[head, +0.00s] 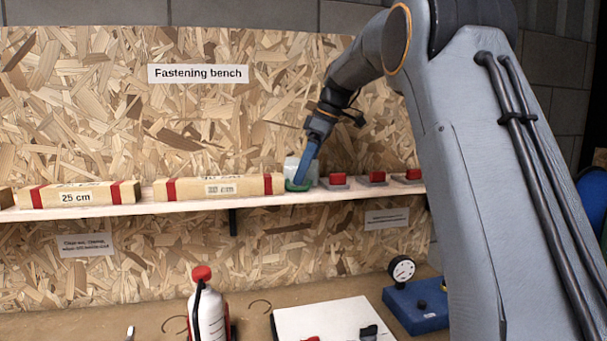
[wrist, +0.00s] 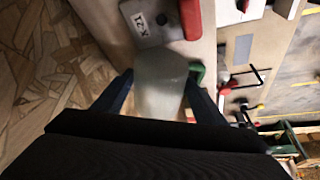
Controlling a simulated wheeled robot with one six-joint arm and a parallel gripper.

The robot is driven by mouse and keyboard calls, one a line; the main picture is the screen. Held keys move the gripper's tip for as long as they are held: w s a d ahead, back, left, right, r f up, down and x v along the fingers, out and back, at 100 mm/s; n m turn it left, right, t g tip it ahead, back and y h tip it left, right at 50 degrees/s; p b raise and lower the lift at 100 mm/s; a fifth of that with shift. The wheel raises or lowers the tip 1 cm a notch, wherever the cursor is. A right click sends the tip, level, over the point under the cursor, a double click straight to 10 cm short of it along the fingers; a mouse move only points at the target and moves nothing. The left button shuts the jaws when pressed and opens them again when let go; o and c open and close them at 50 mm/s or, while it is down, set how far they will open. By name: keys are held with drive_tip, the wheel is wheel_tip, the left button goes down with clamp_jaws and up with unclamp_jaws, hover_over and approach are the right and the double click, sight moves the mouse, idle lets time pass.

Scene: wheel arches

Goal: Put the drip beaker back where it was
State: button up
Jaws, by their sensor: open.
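The drip beaker (head: 292,166), pale and translucent with green at its lower part, stands on the wooden shelf (head: 150,207) just right of the wooden block marked in cm. My gripper (head: 303,172) reaches down to it from the upper right, and its blue finger covers part of it. In the wrist view the beaker (wrist: 160,88) sits between the two blue fingers of my gripper (wrist: 158,82). The jaws are open around it. Its lower part is hidden by the gripper body there.
Red blocks on grey plates (head: 338,180) stand on the shelf close right of the beaker. Long wooden blocks (head: 80,194) fill the shelf to the left. Below are a red-capped bottle (head: 208,310), a white board (head: 330,318) and a blue gauge stand (head: 416,306).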

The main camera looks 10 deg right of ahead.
drive_tip(key=c, duration=0.9)
drive_tip(key=shift+c, duration=0.2)
drive_tip(key=shift+r, duration=0.1)
